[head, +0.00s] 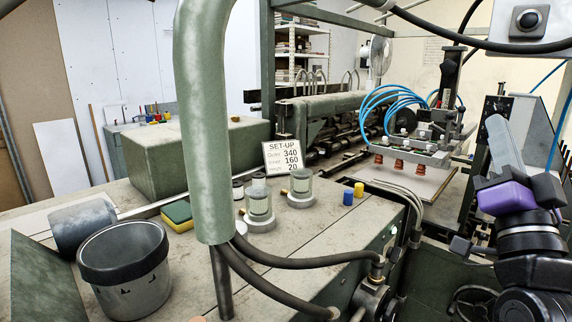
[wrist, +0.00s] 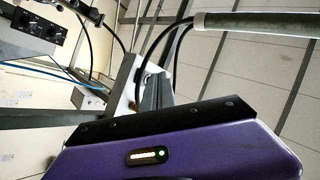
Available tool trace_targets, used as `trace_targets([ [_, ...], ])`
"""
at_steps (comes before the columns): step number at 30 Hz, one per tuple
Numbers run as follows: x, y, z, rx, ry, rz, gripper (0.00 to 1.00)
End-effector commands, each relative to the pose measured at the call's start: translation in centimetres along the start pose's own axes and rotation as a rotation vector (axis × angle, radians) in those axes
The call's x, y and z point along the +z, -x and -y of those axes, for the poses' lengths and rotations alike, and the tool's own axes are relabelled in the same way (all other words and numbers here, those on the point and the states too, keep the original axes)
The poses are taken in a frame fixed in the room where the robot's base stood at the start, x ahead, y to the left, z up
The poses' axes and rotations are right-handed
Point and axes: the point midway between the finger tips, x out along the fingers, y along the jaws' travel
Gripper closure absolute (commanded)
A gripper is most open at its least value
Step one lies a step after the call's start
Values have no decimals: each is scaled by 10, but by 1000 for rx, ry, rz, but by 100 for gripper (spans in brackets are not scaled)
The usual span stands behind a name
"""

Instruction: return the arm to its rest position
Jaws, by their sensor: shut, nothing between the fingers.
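My gripper (head: 502,150) is at the right edge of the head view, raised and apart from the bench and the machine. It points upward above its purple body and my black arm joints. It is shut and empty. In the wrist view, its purple body (wrist: 175,152), with a dark front edge and a small lit strip, fills the bottom. The wrist camera looks up toward pale ceiling panels. Much of my arm is cut off by the lower right corner of the head view.
The feeder's suction head (head: 405,152) with blue hoses hangs over a board left of my gripper. A control box (head: 528,22) is above. A green post (head: 205,120) stands nearer. The bench holds a bucket (head: 128,280), sponge (head: 178,215), jars (head: 259,205) and set-up sign (head: 283,157).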

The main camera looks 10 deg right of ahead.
Motion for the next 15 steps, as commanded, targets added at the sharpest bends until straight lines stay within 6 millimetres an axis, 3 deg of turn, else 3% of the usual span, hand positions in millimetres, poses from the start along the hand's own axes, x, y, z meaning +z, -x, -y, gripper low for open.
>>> trace_targets([
  [1,16,19,-2,-3,39,29,100],
  [6,54,80,-5,-25,160,106,100],
  [15,100,195,-5,-73,318,263,100],
])
